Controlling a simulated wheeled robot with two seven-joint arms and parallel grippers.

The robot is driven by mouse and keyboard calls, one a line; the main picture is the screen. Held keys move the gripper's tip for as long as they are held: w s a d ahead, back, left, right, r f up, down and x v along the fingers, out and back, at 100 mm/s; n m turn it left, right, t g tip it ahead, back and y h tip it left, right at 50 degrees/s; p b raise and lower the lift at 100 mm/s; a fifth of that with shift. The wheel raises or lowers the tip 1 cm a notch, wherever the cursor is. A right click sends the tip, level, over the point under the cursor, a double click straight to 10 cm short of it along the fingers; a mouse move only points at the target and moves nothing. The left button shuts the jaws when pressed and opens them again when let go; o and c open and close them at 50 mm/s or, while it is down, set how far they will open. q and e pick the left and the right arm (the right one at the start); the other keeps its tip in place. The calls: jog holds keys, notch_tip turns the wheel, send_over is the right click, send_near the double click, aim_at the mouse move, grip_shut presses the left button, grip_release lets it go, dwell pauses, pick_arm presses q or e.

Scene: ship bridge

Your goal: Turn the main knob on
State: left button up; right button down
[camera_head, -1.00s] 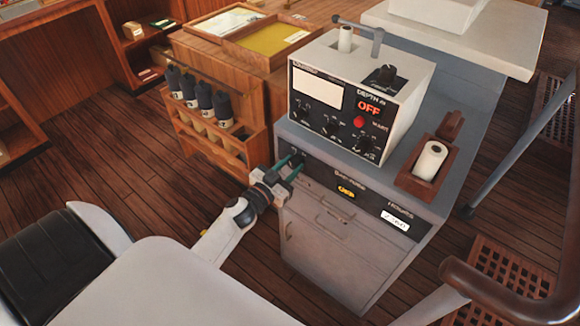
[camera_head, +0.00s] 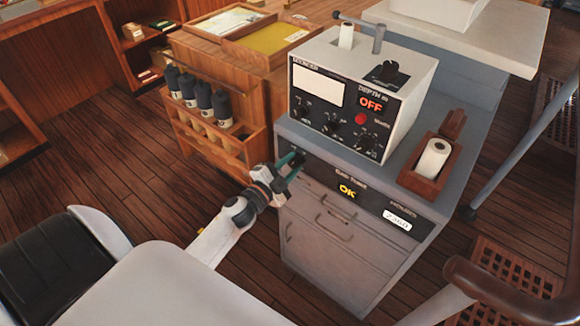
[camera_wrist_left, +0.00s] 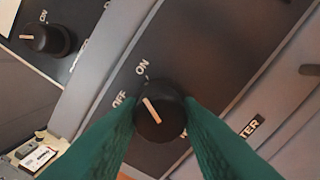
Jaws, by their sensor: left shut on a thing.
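The black main knob (camera_wrist_left: 160,108) sits on the dark front panel (camera_head: 372,200) of the grey cabinet, between the two green fingers of my left gripper (camera_head: 290,163). In the left wrist view the gripper (camera_wrist_left: 160,115) is shut on the knob's sides. The knob's pale pointer line tilts up and left, nearer to the ON mark than to OFF. In the head view the fingers mostly hide the knob. A yellow readout (camera_head: 347,190) on the panel shows OK. My right gripper is not in view.
A grey instrument box (camera_head: 400,120) with several dials and a red OFF readout (camera_head: 370,104) stands on the cabinet. A wooden holder with a white roll (camera_head: 433,158) is to its right. A wooden rack of dark bottles (camera_head: 204,96) stands left of the cabinet. A curved handrail (camera_head: 500,292) is front right.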

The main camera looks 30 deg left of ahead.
pick_arm(q)
jog(key=shift+m, duration=0.7)
jog(key=o, duration=1)
jog(key=s, duration=0.4)
jog(key=s+b, duration=0.1)
jog(key=s, duration=0.3)
jog(key=s+a+b, duration=0.1)
jog(key=s, duration=0.3)
